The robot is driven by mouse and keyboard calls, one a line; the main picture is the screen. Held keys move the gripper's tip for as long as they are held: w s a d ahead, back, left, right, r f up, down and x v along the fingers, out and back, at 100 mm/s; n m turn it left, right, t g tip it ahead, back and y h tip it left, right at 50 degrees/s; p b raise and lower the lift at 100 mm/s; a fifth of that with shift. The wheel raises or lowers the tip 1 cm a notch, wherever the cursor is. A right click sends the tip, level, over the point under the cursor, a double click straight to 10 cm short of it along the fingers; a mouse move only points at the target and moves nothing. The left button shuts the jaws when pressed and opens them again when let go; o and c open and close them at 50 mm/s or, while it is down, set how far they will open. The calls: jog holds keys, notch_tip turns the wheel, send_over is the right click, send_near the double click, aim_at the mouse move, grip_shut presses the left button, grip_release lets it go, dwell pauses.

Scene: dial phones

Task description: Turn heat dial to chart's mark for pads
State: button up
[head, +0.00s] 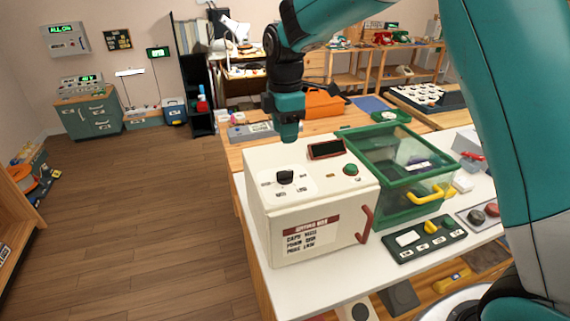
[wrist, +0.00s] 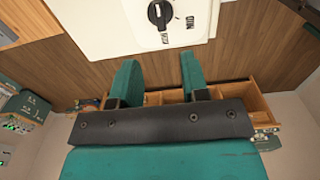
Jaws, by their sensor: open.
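The heat dial (head: 285,177) is a black knob on a white plate on top of the white box (head: 262,215). The dial (wrist: 160,14) also shows at the top edge of the wrist view, with printed labels around it; one looks like MILD, upside down. The chart (head: 310,238) is a label with a dark red heading and several lines on the box's front; its words are too small to read surely. My gripper (head: 288,138) hangs above the back of the box top, apart from the dial. In the wrist view my gripper (wrist: 160,68) is open and empty, its two teal fingers spread.
A green-framed clear case (head: 385,165) stands close on the right. A switch panel (head: 425,238) lies in front of it.

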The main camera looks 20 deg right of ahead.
aim_at(285, 171)
notch_tip(285, 171, down, 11)
jog(key=p, duration=0.2)
jog(key=shift+f+p, duration=0.1)
jog(key=shift+p, duration=0.2)
grip_shut()
